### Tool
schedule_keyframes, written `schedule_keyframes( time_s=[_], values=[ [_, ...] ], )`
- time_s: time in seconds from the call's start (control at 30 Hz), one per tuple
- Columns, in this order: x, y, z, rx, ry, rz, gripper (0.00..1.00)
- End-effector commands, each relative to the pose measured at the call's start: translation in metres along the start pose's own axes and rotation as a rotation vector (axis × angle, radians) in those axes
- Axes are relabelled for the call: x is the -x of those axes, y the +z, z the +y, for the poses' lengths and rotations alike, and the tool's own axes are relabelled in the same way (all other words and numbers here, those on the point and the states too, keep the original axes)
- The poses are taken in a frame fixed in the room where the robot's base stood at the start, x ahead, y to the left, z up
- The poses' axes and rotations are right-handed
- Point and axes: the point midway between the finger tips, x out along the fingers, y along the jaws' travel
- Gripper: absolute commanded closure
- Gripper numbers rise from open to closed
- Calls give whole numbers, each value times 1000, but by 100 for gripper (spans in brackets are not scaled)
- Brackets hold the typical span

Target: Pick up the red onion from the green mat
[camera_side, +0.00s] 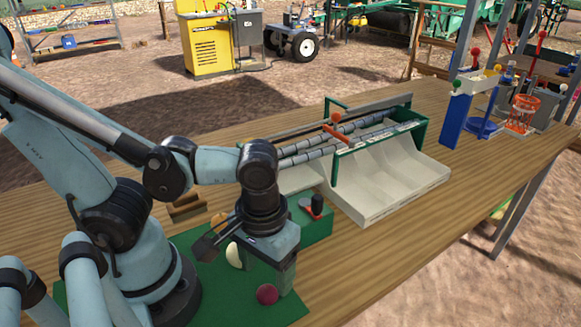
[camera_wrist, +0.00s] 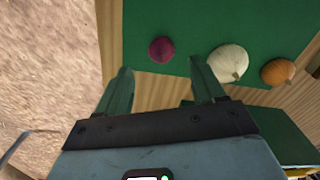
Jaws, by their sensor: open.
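The red onion (camera_side: 267,294) lies on the green mat (camera_side: 225,300) near the mat's front right edge, just below my gripper in the side view. In the wrist view the red onion (camera_wrist: 161,49) sits ahead of the fingers, between their lines, with the green mat (camera_wrist: 200,20) under it. My gripper (camera_wrist: 160,82) is open and empty. In the side view my gripper (camera_side: 275,275) points down above the mat, close to the red onion and apart from it as far as the wrist view shows.
A white onion (camera_wrist: 228,63) and a brown onion (camera_wrist: 277,71) lie on the mat to the right of the red one. In the side view a green box (camera_side: 316,232) with a control stick and the elevator (camera_side: 385,175) with its cream tray stand behind my gripper. The table's front edge is near.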

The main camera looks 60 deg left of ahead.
Motion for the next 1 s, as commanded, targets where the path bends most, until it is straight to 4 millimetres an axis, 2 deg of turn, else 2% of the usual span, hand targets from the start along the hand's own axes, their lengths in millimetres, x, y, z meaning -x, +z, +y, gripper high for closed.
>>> schedule_keyframes(
  time_s=[0.27, 0.7, 1.0],
  values=[
    [-8, 0, 0, 0, 0, 0, 32],
    [-39, 0, -2, 0, 0, 1, 32],
    [-53, 1, -2, 0, 0, 3, 32]
  ],
)
